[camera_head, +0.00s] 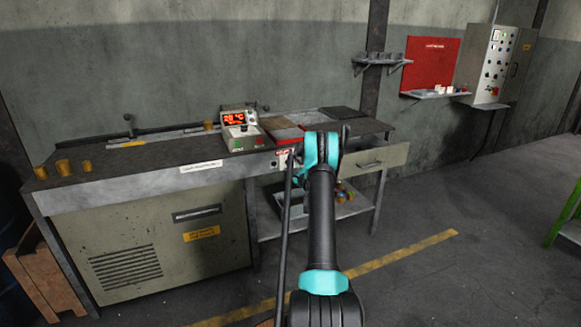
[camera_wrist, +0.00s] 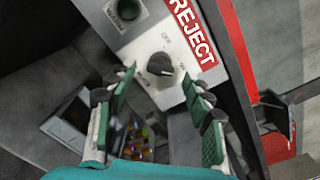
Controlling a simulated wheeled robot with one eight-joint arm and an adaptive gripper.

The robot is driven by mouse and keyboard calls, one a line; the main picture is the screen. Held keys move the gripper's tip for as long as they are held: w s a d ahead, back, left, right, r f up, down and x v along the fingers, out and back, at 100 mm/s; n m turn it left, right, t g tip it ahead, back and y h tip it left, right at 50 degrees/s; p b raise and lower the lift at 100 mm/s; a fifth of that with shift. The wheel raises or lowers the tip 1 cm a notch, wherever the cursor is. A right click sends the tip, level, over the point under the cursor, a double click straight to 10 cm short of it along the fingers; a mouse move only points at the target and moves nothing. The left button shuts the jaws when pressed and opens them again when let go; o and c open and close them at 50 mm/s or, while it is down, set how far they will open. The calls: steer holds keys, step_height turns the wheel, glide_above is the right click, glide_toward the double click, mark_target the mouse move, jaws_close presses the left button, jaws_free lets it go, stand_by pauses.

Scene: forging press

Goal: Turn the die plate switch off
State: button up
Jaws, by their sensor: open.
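A black rotary switch knob (camera_wrist: 160,66) sits on a light panel in the wrist view, with small markings around it, one seeming to read OFF. I cannot read a die plate label on it. My gripper (camera_wrist: 160,82) is open, with its green-padded fingers to the left and right of the knob. A gap shows on both sides, and I see no contact. In the head view the light switch panel (camera_head: 281,161) is on the bench front, partly behind my arm. The knob and fingers cannot be made out there.
A dark round button or lamp (camera_wrist: 129,9) and a red REJECT label (camera_wrist: 192,30) are beside the knob. The bench (camera_head: 150,176) carries a controller with a lit red display (camera_head: 239,119) and brass-coloured cups (camera_head: 63,167). A lower shelf (camera_head: 268,226) is under the panel. Open floor (camera_head: 450,280) lies to the right.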

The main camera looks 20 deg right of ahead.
mark_target(289, 163)
steer(key=shift+w, duration=1.3)
steer(key=shift+c, duration=0.2)
steer(key=c, duration=1.1)
